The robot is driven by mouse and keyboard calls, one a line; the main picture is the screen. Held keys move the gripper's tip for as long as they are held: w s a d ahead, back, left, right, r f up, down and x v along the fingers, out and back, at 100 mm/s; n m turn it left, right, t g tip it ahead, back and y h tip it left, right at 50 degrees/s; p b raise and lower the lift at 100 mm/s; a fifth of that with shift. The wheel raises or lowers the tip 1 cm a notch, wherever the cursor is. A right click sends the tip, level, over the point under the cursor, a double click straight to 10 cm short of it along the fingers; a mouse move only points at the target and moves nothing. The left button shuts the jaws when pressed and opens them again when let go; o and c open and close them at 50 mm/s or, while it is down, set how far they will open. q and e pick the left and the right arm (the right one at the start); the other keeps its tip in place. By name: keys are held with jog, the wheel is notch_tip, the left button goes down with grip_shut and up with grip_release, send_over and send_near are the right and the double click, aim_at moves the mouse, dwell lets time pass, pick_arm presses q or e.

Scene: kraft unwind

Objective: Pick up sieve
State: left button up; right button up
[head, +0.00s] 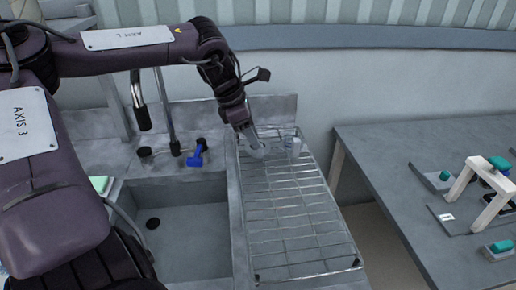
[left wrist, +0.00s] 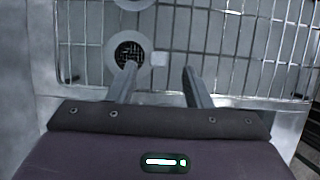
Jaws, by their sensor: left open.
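The sieve (left wrist: 114,59) is a small pale ring with a dark mesh centre on the wire rack (left wrist: 215,35) in the left wrist view. In the head view a pale round piece that looks like it (head: 259,152) sits at the rack's far end, partly hidden by my left gripper. My left gripper (head: 255,143) points down over it. In the left wrist view my left gripper's fingers (left wrist: 160,68) are apart with nothing seen between them. The left finger overlaps the sieve's mesh in the picture; I cannot tell whether it touches. My right gripper is not in view.
A pale cup-like piece (head: 293,147) stands right of my gripper on the rack. A sink (head: 190,235) lies left of the rack, with a blue item (head: 197,156) by the tap. A grey table (head: 400,150) with small fixtures is to the right. The rack's near part is clear.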

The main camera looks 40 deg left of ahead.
pick_arm(q)
jog(key=p+x, duration=0.1)
jog(key=x, duration=0.4)
jog(key=shift+w, duration=0.2)
jog(key=shift+r, duration=0.1)
grip_shut()
